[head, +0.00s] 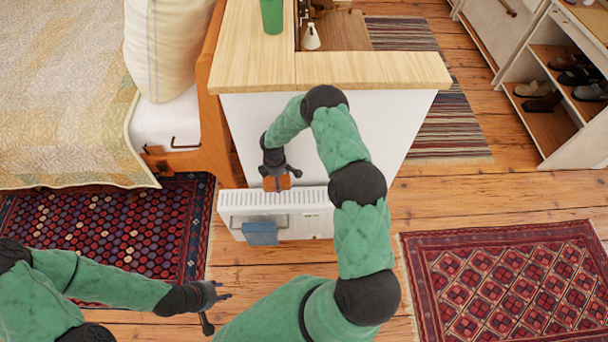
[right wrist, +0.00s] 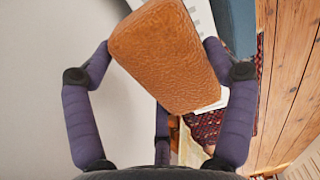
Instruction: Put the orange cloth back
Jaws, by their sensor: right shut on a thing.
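The orange cloth (head: 284,183) looks like a thick folded block with a wrinkled surface. My right gripper (head: 277,177) is shut on it, at the top rear of the white radiator (head: 305,204). In the right wrist view the cloth (right wrist: 165,55) lies between the fingers, gripped at its two sides. I cannot tell whether it touches the radiator. A blue cloth (head: 261,234) hangs at the radiator's front, left of its middle. My left gripper (head: 220,308) is open and empty, low over the floor at the lower left.
A white cabinet with a wooden top (head: 375,70) stands right behind the radiator; a green cup (head: 272,15) is on it. The bed (head: 60,90) is at the left. A shoe shelf (head: 560,90) is at the right. Patterned rugs (head: 510,285) lie on the plank floor.

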